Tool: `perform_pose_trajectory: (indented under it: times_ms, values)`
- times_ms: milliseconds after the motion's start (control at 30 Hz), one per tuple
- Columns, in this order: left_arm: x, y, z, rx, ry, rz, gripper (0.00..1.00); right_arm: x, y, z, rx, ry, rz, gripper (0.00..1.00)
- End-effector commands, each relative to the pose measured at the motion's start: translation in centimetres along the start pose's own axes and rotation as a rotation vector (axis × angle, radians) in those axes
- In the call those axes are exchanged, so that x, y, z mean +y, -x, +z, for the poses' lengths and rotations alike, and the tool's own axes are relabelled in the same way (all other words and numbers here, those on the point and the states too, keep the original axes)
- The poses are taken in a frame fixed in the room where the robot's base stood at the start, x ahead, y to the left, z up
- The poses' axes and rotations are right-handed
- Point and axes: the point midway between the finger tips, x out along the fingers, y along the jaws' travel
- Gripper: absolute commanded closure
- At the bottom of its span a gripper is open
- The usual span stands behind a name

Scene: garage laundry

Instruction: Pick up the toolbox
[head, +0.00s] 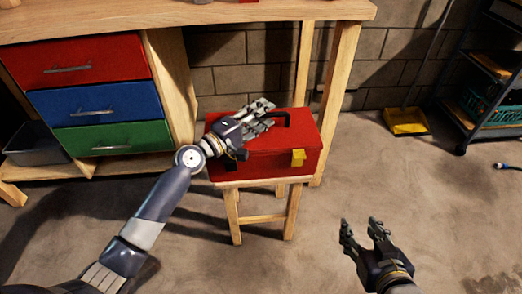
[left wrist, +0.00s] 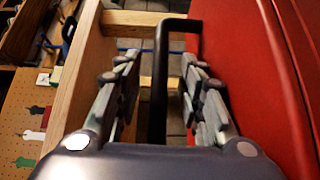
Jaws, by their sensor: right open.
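The red toolbox (head: 268,164) with yellow and black latches sits on a small wooden stool (head: 262,218) in the head view. Its black handle (head: 284,112) stands up on the lid. My left gripper (head: 267,115) is over the lid at the handle. In the left wrist view its fingers are apart, with the handle (left wrist: 159,90) between them and gaps on both sides; the red lid (left wrist: 240,50) is at the right. My right gripper (head: 361,227) is open and empty, above the floor at the lower right, apart from the toolbox.
A wooden workbench (head: 190,18) with red, blue and green drawers stands behind and left; its leg (head: 335,100) rises close behind the toolbox. A yellow dustpan (head: 405,121) and a dark shelf (head: 492,70) are at the right.

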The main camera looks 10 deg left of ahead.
Motion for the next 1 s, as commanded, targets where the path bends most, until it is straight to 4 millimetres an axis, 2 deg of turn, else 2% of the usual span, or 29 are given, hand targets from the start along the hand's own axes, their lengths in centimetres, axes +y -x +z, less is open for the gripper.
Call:
perform_pose_trajectory:
  times_ms: [133,200,300,1000]
  values:
    - [0.00,0.02,0.01,0.000,0.000,0.000,0.66,-0.04,-0.01,0.00,0.000,0.000,-0.001,0.53]
    - [0.00,0.03,0.01,0.000,0.000,0.000,0.82,-0.05,-0.01,0.00,0.000,0.000,-0.001,0.53]
    - [0.00,0.04,0.01,0.000,0.000,0.000,1.00,-0.07,-0.01,0.01,0.000,0.000,-0.002,0.53]
    - [0.80,0.02,-0.07,0.002,-0.002,0.008,1.00,-0.05,0.16,0.43,-0.031,0.000,-0.001,0.53]
